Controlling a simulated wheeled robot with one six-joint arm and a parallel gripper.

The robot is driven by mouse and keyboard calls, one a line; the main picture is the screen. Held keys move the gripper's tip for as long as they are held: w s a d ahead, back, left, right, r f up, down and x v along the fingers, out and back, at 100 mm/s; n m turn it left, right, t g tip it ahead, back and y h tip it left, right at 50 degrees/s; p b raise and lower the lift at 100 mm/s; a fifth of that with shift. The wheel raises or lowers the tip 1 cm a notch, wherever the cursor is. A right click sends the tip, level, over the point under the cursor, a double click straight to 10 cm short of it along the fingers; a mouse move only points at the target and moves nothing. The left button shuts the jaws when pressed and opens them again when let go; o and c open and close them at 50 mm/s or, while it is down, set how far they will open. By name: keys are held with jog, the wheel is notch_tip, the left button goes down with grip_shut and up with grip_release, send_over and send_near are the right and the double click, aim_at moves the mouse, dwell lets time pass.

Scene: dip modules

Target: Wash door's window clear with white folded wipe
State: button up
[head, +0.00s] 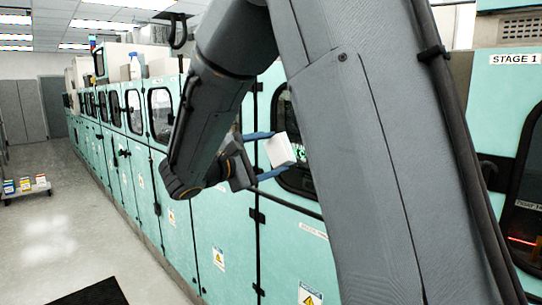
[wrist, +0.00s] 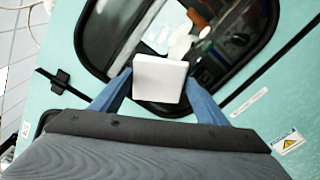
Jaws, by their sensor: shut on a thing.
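My gripper (head: 268,156) has blue fingers and is shut on a white folded wipe (head: 280,150). In the wrist view the wipe (wrist: 160,78) is a pale square block between the two fingertips, in front of the lower part of the door's window (wrist: 105,32). The window is dark with a black rounded frame, and pale whitish patches show on its glass. In the head view the window (head: 283,108) is partly hidden behind my arm. I cannot tell whether the wipe touches the glass.
A row of teal cabinet doors (head: 178,225) with black hinges and windows runs back to the left. A low cart (head: 27,188) with small boxes is at far left. The floor (head: 70,235) beside the doors is mostly clear.

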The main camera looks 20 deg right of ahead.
jog(key=shift+x, duration=2.95)
jog(key=shift+x, duration=0.95)
jog(key=shift+s+f, duration=0.1)
jog(key=s+d+b, duration=0.2)
jog(key=s+d, duration=0.2)
jog(key=s, duration=0.9)
jog(key=shift+d, duration=0.4)
jog(key=shift+w+a+b, duration=0.3)
jog(key=shift+w+b, duration=0.15)
jog(key=shift+w, duration=0.45)
jog(key=shift+w+a+b, duration=0.25)
jog(key=shift+w+b, duration=0.15)
jog(key=shift+w, duration=0.5)
jog(key=shift+c, duration=0.4)
jog(key=w+a+b, duration=0.2)
jog(key=w, duration=0.4)
jog(key=shift+w+a, duration=0.3)
jog(key=shift+a, duration=0.05)
